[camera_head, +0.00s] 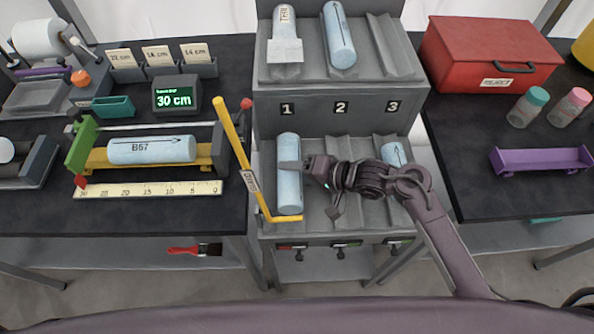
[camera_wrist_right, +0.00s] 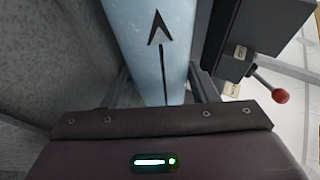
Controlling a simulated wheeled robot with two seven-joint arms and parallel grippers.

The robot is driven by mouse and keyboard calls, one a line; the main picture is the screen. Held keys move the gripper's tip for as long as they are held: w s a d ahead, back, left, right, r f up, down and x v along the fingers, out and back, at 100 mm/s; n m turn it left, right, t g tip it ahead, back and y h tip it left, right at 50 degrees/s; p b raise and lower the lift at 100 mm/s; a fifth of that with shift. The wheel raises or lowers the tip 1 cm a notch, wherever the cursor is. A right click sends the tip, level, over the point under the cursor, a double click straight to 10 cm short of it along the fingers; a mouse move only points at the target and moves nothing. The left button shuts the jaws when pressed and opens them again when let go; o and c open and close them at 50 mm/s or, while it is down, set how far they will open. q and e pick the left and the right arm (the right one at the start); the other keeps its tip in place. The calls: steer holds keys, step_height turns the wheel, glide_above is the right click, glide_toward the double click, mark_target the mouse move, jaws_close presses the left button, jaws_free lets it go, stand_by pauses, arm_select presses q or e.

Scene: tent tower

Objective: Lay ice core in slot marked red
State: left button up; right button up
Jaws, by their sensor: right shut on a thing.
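A pale blue ice core (camera_head: 289,190) lies lengthwise in the left slot of the lower grey rack (camera_head: 318,222), or just above it; I cannot tell if it touches the bottom. A small reddish mark (camera_head: 289,247) shows on the rack front below that slot. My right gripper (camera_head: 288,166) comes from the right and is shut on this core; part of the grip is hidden. In the right wrist view a blue core (camera_wrist_right: 155,60) with a black arrow runs up from the gripper body. Another blue core (camera_head: 396,154) lies in the right slot, partly behind my arm. My left gripper is out of view.
A yellow angled bar (camera_head: 239,150) stands close to the left slot, its foot crossing the rack's front. The upper rack (camera_head: 340,98) holds two cores. Core B67 (camera_head: 151,150) lies in a measuring cradle at left. A red case (camera_head: 490,58) and a purple tray (camera_head: 541,161) stand right.

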steer(key=shift+s+f, duration=0.3)
steer(key=shift+f, duration=0.25)
steer(key=o, duration=1.4)
steer(key=shift+s, duration=0.1)
steer(key=shift+o, duration=0.3)
steer(key=shift+f, duration=0.1)
steer(key=shift+d, duration=0.3)
steer(key=v, duration=0.4)
steer(key=r+v, duration=0.1)
steer(key=v, duration=0.2)
steer(key=shift+d+r, duration=0.1)
steer(key=shift+r, duration=0.1)
steer(key=shift+d+r, duration=0.1)
steer(key=shift+r, duration=0.05)
steer(key=shift+w+a+r, duration=0.15)
steer(key=shift+w+a, duration=0.05)
steer(key=shift+a, duration=0.1)
